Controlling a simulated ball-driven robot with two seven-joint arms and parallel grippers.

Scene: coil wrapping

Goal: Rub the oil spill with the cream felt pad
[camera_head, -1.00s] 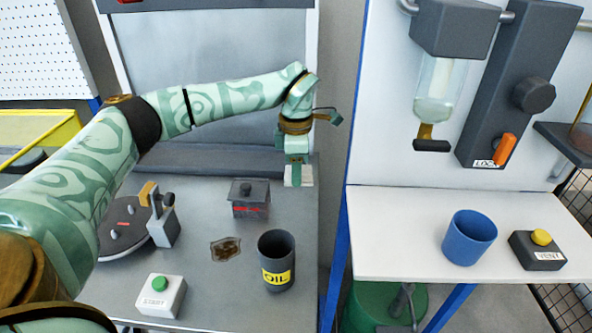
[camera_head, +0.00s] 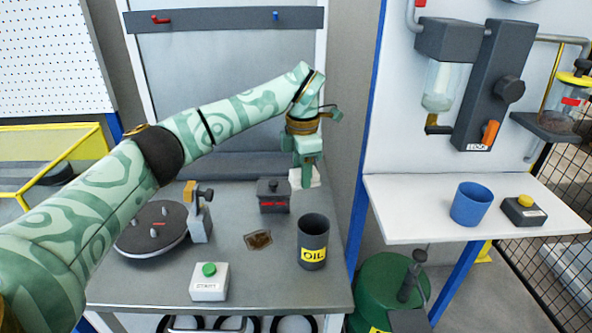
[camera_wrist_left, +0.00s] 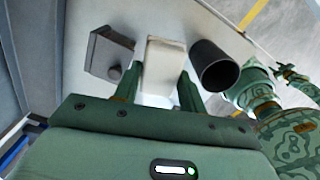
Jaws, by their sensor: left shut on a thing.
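The cream felt pad (camera_head: 306,177) is a pale block under my left gripper (camera_head: 308,168) in the head view, near the back right of the grey table. My left gripper is shut on the pad; the left wrist view shows the pad (camera_wrist_left: 163,66) between its two fingers. The oil spill (camera_head: 258,240) is a small brown patch on the table, in front and to the left of the pad, apart from it. The spill does not show clearly in the left wrist view. My right gripper is not in view.
A dark OIL cup (camera_head: 313,243) stands just right of the spill. A dark lidded box (camera_head: 273,196) sits behind it, a START button box (camera_head: 209,282) in front left. A round turntable (camera_head: 150,232) is at left. A white shelf (camera_head: 420,222) is at right.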

